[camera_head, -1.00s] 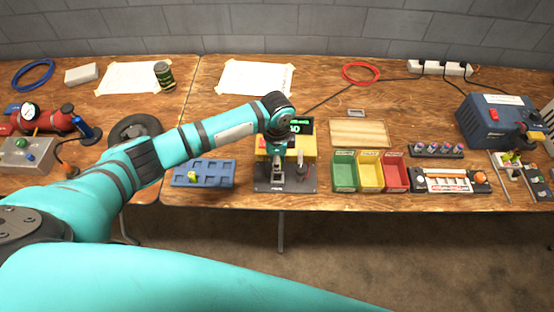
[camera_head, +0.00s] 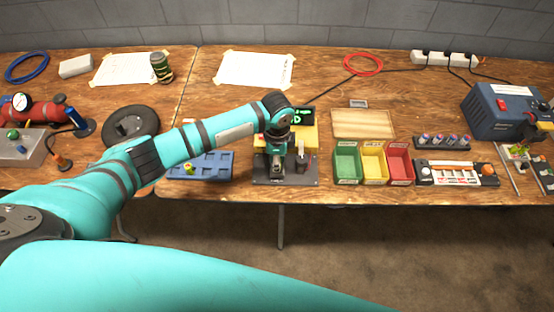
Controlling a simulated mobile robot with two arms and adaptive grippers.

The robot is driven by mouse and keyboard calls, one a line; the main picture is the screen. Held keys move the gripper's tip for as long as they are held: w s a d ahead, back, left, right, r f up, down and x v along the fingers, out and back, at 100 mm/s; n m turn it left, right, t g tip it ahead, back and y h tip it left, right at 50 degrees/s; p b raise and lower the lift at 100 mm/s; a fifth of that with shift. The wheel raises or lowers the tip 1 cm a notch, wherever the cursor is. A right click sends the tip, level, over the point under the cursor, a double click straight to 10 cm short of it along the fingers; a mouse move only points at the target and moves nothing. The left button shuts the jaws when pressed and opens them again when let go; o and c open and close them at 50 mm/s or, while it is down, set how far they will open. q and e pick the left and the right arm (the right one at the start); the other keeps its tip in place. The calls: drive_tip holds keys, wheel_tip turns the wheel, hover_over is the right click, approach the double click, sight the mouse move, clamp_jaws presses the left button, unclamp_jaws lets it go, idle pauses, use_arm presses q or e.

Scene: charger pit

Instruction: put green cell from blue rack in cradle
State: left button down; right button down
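The blue rack (camera_head: 222,166) lies on the table left of centre, partly behind my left arm. A small green and yellow piece (camera_head: 189,168) stands in its left part; I cannot tell if it is the green cell. A yellow device with a dark base (camera_head: 262,178) and a green-lit display (camera_head: 304,115) stands right of the rack; it looks like the cradle. My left gripper (camera_head: 276,168) points down over the front of this device. Its fingers are small and dark, so its opening and any held thing cannot be made out. My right gripper is out of view.
Green (camera_head: 346,163), yellow (camera_head: 374,163) and red (camera_head: 400,163) bins stand right of the device, a wooden board (camera_head: 363,123) behind them. A black disc (camera_head: 131,126) lies behind my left arm. A blue box (camera_head: 500,110) stands far right. The table's front edge is close.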

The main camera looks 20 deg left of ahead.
use_arm(q)
drive_tip(key=shift+f, duration=0.6)
drive_tip(key=shift+f, duration=0.15)
drive_tip(key=shift+f, duration=0.2)
idle(0.7)
drive_tip(key=c, duration=1.1)
unclamp_jaws()
drive_tip(key=shift+r+p, duration=3.55)
drive_tip(key=shift+p, duration=0.15)
drive_tip(key=shift+s+d+f, duration=0.1)
